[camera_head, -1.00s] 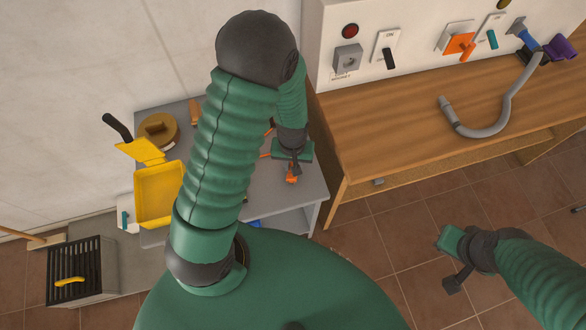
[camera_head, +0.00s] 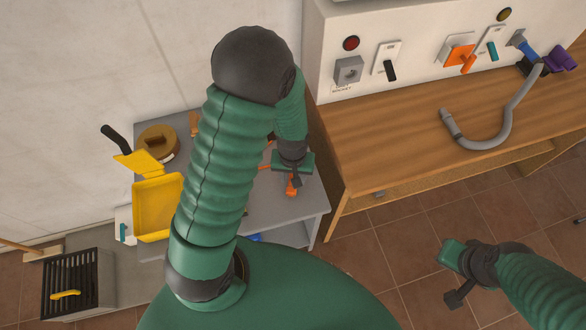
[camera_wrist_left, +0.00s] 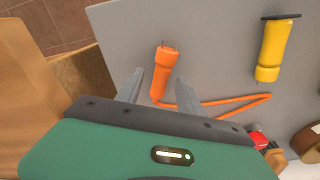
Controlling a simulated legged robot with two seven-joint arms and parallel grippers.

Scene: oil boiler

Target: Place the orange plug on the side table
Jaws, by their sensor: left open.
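The orange plug (camera_wrist_left: 164,72) lies on the grey side table (camera_wrist_left: 215,45) in the left wrist view, with its pins pointing away and its orange cord trailing behind. My left gripper (camera_wrist_left: 158,86) is open, and the plug shows between its two fingers. I cannot tell whether the fingers touch it. In the head view the plug (camera_head: 292,186) shows just below my left gripper (camera_head: 297,178), over the right part of the side table (camera_head: 290,215). My right gripper (camera_head: 448,272) hangs over the tiled floor at the lower right, away from the table; its jaw state is unclear.
A yellow cylinder (camera_wrist_left: 269,50) lies on the side table beside the plug. A yellow tray (camera_head: 157,207) and a brown roll (camera_head: 160,142) are on the table's left. The wooden bench (camera_head: 400,130) stands close on the right. A black grate (camera_head: 72,283) is at lower left.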

